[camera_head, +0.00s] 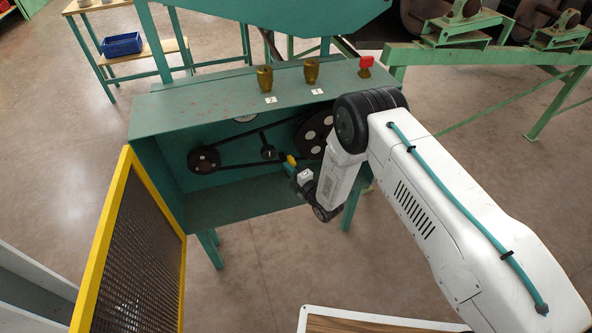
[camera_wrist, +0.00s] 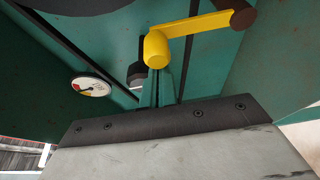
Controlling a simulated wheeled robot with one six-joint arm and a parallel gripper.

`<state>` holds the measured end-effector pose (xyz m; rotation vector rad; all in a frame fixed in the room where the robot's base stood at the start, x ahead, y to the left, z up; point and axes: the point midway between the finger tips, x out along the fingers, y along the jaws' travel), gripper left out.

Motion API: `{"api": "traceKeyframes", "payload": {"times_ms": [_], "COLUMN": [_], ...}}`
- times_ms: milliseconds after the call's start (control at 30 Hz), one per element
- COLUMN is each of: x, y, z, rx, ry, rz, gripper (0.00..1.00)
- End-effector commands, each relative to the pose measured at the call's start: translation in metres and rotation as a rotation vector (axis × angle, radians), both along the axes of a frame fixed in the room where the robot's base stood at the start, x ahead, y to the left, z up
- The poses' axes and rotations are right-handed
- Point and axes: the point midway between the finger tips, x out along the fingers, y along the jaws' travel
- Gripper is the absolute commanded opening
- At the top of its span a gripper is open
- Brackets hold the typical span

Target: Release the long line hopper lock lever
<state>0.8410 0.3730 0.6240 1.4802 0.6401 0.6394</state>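A yellow lever (camera_wrist: 200,27) with a rounded yellow hub and a dark knob (camera_wrist: 243,17) is mounted inside the green housing, at the upper middle of the wrist view. Its arm points right and slightly up in that view. In the head view a small yellow part (camera_head: 291,159) shows beside my gripper (camera_head: 303,180), probably the same lever, mostly hidden. My gripper is inside the open front of the housing, close to this part. Contact cannot be made out.
The green housing (camera_head: 200,108) holds a belt with pulleys (camera_head: 204,160) and a gauge (camera_wrist: 91,87). Its yellow-framed mesh door (camera_head: 133,255) stands open at left. Floor below is clear.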

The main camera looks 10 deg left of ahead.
Motion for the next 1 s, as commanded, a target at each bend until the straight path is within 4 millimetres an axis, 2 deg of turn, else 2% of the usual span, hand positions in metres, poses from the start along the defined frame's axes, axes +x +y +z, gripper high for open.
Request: {"api": "traceKeyframes", "payload": {"times_ms": [33,167,367,700,800,1000], "x": [0.005,0.004,-0.008,-0.058,-0.067,-0.076], "y": [-0.007,-0.002,0.031,-0.026,-0.037,-0.045], "z": [0.000,0.001,0.005,0.001,0.001,0.001], "rx": [0.001,0.000,0.000,-0.002,-0.002,-0.001], "ry": [0.001,0.000,-0.001,0.003,0.001,-0.001], "rz": [-0.019,-0.017,-0.007,-0.012,-0.014,-0.011], "gripper": [0.00,0.00,0.00,0.00,0.00,0.00]}}
